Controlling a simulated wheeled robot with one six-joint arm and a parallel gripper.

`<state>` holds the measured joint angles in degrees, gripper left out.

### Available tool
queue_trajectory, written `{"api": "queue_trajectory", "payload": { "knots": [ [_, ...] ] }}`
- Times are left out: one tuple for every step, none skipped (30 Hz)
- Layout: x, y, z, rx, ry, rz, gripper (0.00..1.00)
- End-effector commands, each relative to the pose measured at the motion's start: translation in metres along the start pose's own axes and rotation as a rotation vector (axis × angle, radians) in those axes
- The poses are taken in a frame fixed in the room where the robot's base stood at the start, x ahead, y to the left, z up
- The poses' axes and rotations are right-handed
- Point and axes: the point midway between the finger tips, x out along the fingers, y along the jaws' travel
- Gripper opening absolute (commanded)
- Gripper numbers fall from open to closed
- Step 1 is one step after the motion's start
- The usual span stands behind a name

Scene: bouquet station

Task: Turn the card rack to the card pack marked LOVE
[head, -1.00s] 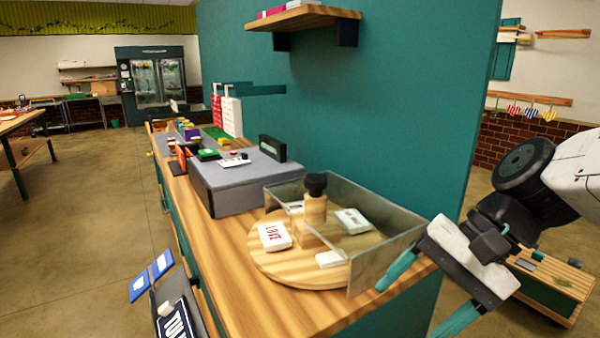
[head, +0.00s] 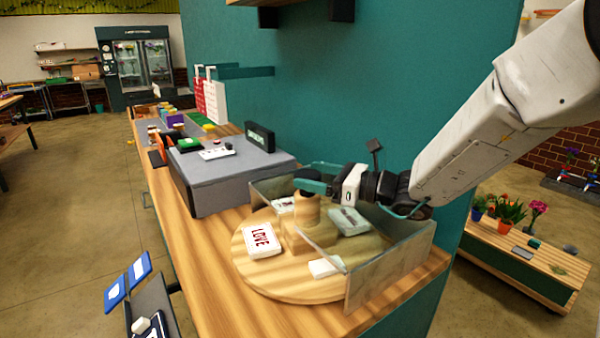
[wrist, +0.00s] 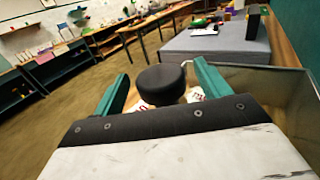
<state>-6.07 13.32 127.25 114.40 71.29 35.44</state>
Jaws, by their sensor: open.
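The card rack is a round wooden turntable (head: 290,287) with a wooden post and a black knob on top. The black knob (wrist: 161,84) shows in the wrist view between the two teal fingers of my gripper (wrist: 160,88). My gripper is open around the knob; I cannot tell whether either finger touches it. In the head view my gripper (head: 312,180) is at the top of the post and hides most of the knob. The LOVE card pack (head: 262,240) lies on the front left of the turntable, outside the glass guard. Another pack (head: 348,221) lies behind the glass.
A clear glass guard (head: 385,270) stands around the rack's back and right side. A grey box (head: 228,175) with a small black sign (head: 260,137) stands left of the rack. A teal wall (head: 380,90) rises behind. The counter's front edge is clear.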

Motion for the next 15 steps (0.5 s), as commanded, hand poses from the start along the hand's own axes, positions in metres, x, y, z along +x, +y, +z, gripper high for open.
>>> {"api": "queue_trajectory", "payload": {
  "knots": [
    [0.009, 0.001, 0.0, 0.0, 0.0, 0.004, 0.75],
    [0.014, 0.001, 0.0, -0.001, 0.0, 0.004, 0.75],
    [0.019, 0.001, 0.0, 0.0, 0.001, 0.004, 0.75],
    [0.023, 0.001, -0.001, 0.0, 0.001, 0.003, 0.75],
    [0.026, 0.001, -0.001, 0.0, 0.001, 0.003, 0.75],
    [0.03, 0.001, 0.0, -0.001, 0.0, 0.003, 0.75],
    [0.032, 0.001, 0.0, -0.001, 0.0, 0.003, 0.75],
    [0.034, 0.001, 0.0, -0.002, 0.0, 0.003, 0.75],
    [0.036, 0.001, 0.0, -0.002, 0.0, 0.003, 0.75],
    [0.037, 0.001, 0.0, -0.002, 0.0, 0.002, 0.75],
    [0.038, 0.001, 0.0, -0.001, 0.0, 0.001, 0.75],
    [0.038, 0.001, 0.0, -0.001, 0.0, 0.001, 0.75],
    [0.038, 0.001, 0.0, -0.001, 0.001, 0.001, 0.75],
    [0.038, 0.001, 0.0, -0.001, 0.001, 0.001, 0.75],
    [0.038, 0.0, 0.0, -0.001, 0.001, 0.001, 0.75]
  ]
}}
